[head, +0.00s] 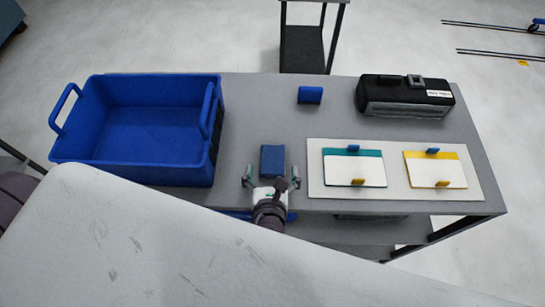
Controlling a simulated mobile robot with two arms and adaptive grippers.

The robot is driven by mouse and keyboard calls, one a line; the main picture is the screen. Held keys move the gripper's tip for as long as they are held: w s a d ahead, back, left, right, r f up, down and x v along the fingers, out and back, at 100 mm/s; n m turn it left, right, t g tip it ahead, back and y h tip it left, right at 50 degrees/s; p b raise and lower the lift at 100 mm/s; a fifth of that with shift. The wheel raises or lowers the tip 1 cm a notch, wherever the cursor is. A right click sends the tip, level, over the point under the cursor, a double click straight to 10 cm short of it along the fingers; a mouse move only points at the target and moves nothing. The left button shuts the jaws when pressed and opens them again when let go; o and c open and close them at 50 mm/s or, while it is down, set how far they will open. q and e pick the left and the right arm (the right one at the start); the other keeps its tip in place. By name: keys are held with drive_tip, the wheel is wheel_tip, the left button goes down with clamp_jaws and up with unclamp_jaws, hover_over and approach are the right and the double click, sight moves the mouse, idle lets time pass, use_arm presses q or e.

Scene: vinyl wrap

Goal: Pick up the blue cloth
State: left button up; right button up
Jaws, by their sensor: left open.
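A dark blue folded piece that looks like the blue cloth (272,160) lies flat on the grey table (245,110), near its front edge and right of the blue bin. My left gripper (271,178) is at the near side of the cloth. Its two fingers are spread wide, one toward each side of the cloth's near end, with nothing between them that I can see held. Whether the fingertips touch the table is unclear. My right gripper is out of view.
A large blue bin (137,170) stands at left. A small blue block (310,95) and a black case (405,95) sit behind. A pale board (398,190) with two cards lies at right. A large white scuffed surface (150,240) covers the foreground and hides my lower arm.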

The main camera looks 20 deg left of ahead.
sight(273, 151)
use_arm(q)
drive_tip(key=shift+x, duration=1.1)
drive_tip(key=shift+w, duration=0.35)
drive_tip(key=x, duration=0.2)
drive_tip(key=p+x, duration=0.1)
drive_tip(key=x, duration=0.1)
drive_tip(key=shift+w+a+r, duration=0.1)
drive_tip(key=shift+w+r, duration=0.1)
drive_tip(key=shift+r, duration=0.2)
drive_tip(key=shift+w+a+f, duration=0.15)
drive_tip(key=shift+w+f, duration=0.05)
drive_tip(key=shift+w, duration=0.15)
drive_tip(key=shift+s, duration=0.15)
drive_tip(key=c, duration=1.1)
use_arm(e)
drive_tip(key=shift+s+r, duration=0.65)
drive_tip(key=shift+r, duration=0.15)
